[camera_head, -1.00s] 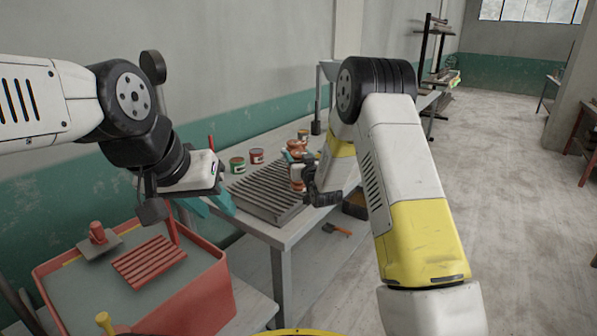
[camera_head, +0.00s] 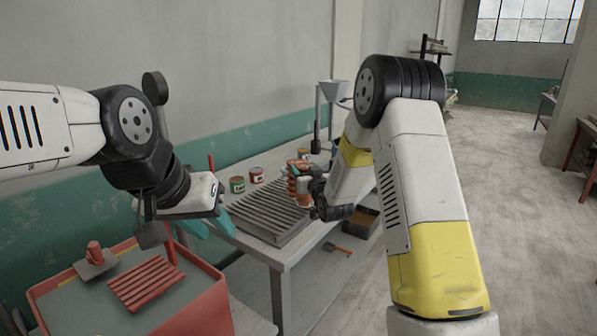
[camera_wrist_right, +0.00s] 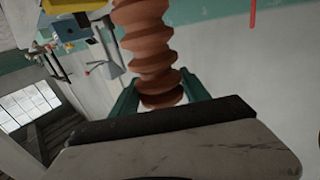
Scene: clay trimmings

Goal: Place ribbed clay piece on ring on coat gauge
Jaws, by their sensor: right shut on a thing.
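The ribbed clay piece (camera_wrist_right: 150,50) is orange-brown with stacked ridges. My right gripper (camera_wrist_right: 160,92) is shut on its lower end between green fingers in the right wrist view. In the head view the clay piece (camera_head: 298,183) shows small, held above the right part of the grooved grey rack on the table, partly hidden by my right gripper (camera_head: 308,186). My left gripper (camera_head: 212,226) has teal fingers and is near the red tray, left of the rack; its gap is not clear. I cannot make out the ring or the coat gauge for certain.
The grooved rack (camera_head: 268,216) lies on a grey table (camera_head: 300,250). Several small cans, such as a green one (camera_head: 237,184), stand behind it. A red tray (camera_head: 205,312) holding a red slatted piece (camera_head: 146,283) is at lower left.

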